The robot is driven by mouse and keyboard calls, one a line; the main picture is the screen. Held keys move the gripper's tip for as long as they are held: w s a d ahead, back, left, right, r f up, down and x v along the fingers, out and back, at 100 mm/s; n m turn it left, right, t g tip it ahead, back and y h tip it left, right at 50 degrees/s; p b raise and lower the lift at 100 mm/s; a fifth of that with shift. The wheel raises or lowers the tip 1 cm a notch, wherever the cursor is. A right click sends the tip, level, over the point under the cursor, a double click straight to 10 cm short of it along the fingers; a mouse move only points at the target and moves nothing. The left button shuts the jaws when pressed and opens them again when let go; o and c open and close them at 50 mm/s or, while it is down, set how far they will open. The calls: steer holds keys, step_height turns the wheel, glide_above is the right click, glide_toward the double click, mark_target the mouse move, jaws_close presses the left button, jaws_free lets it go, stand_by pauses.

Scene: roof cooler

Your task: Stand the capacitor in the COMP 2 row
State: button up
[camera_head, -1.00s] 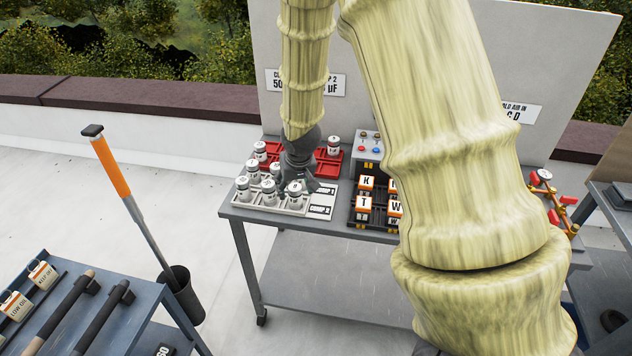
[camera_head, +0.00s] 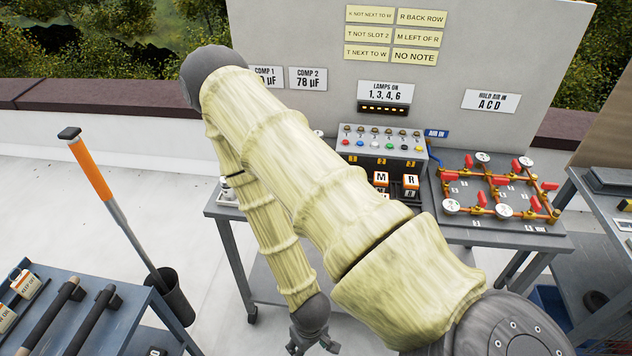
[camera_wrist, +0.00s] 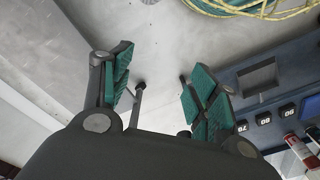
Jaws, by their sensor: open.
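My gripper (camera_head: 314,346) hangs low at the bottom of the head view, in front of the bench and away from its top. In the wrist view my gripper (camera_wrist: 160,78) has its green-padded fingers spread, with nothing between them. The COMP 2 sign (camera_head: 308,78) reads 78 µF on the back panel. At the bench's left end a white capacitor tray (camera_head: 229,203) and a capacitor (camera_head: 228,190) show only in part. My arm hides the rest of the trays, including the COMP 2 row.
A lamp box (camera_head: 383,146), M and R blocks (camera_head: 396,181) and a pipe manifold (camera_head: 497,190) stand on the bench's right part. A tool cart (camera_head: 128,300) is at left. The wrist view shows a yellow hose (camera_wrist: 250,8) and a blue-grey surface with numbered dark tags (camera_wrist: 264,118).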

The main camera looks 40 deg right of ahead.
steer(key=s, duration=0.1)
steer(key=s+f, duration=0.1)
steer(key=s, duration=0.1)
steer(key=s+a, duration=0.1)
steer(key=shift+s+f, duration=0.15)
steer(key=shift+s, duration=0.1)
steer(key=shift+f+b, duration=0.85)
